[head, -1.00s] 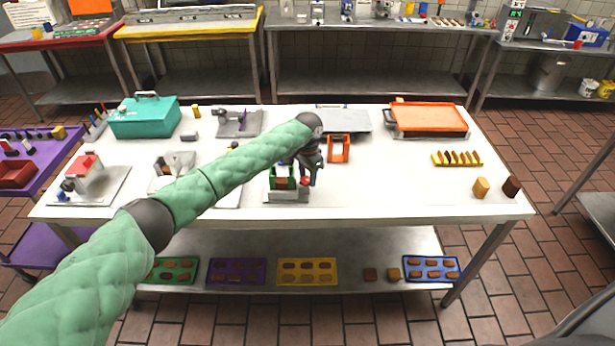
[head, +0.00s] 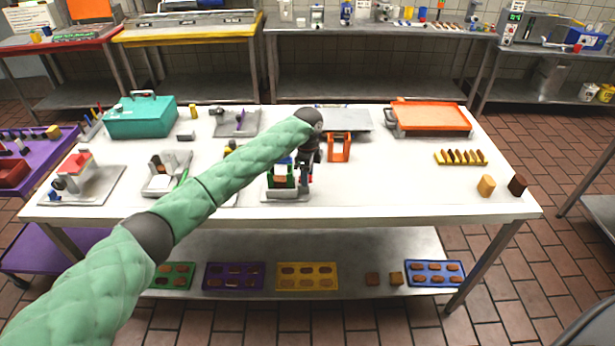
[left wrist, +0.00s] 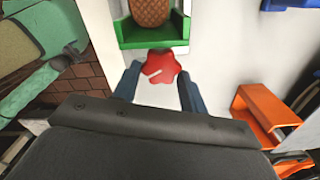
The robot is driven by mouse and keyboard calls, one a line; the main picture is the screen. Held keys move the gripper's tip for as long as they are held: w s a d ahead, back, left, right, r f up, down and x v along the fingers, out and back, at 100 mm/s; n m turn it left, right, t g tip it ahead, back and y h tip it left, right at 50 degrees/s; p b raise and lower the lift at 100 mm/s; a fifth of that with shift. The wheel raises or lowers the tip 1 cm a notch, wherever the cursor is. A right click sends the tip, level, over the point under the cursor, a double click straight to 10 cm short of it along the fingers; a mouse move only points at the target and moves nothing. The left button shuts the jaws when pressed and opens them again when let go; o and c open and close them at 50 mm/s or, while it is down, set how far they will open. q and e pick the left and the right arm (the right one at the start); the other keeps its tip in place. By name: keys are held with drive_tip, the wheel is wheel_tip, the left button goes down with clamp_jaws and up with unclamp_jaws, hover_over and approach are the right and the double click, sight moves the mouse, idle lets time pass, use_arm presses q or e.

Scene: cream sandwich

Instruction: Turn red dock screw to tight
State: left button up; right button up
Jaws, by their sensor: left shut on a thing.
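The red dock screw (left wrist: 163,66) is a lobed knob with a white mark. In the left wrist view it lies between the two fingers of my left gripper (left wrist: 160,88), just outside the green dock (left wrist: 152,32). A brown patterned sandwich piece (left wrist: 150,11) sits in the green dock. In the head view my left gripper (head: 304,184) points down at the right side of the green dock (head: 282,180), shut on the screw. The screw is mostly hidden there by the gripper. My right gripper is not in view.
An orange stand (head: 340,147) is just behind and right of the gripper. A grey dock base (head: 285,196) lies beneath the dock. A teal toolbox (head: 142,115) and an orange tray (head: 430,116) stand farther back. The white tabletop (head: 400,185) to the right is largely clear.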

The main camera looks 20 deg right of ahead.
use_arm(q)
drive_tip(key=shift+a+m+b, duration=0.1)
drive_tip(key=shift+m+b, duration=0.35)
drive_tip(key=shift+m, duration=0.75)
drive_tip(key=shift+r+m+b, duration=0.1)
drive_tip(key=shift+m+b, duration=0.2)
drive_tip(key=shift+m, duration=0.7)
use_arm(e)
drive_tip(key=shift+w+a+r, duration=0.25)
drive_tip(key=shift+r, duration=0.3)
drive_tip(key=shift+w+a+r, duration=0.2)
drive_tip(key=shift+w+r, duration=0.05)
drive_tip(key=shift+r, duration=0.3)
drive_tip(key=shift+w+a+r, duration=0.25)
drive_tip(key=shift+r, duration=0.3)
use_arm(q)
drive_tip(key=o, duration=1)
drive_tip(key=shift+c, duration=0.2)
drive_tip(key=shift+r+b, duration=0.3)
drive_tip(key=shift+r, duration=0.05)
drive_tip(key=shift+r+b, duration=1.15)
drive_tip(key=shift+r, duration=2.35)
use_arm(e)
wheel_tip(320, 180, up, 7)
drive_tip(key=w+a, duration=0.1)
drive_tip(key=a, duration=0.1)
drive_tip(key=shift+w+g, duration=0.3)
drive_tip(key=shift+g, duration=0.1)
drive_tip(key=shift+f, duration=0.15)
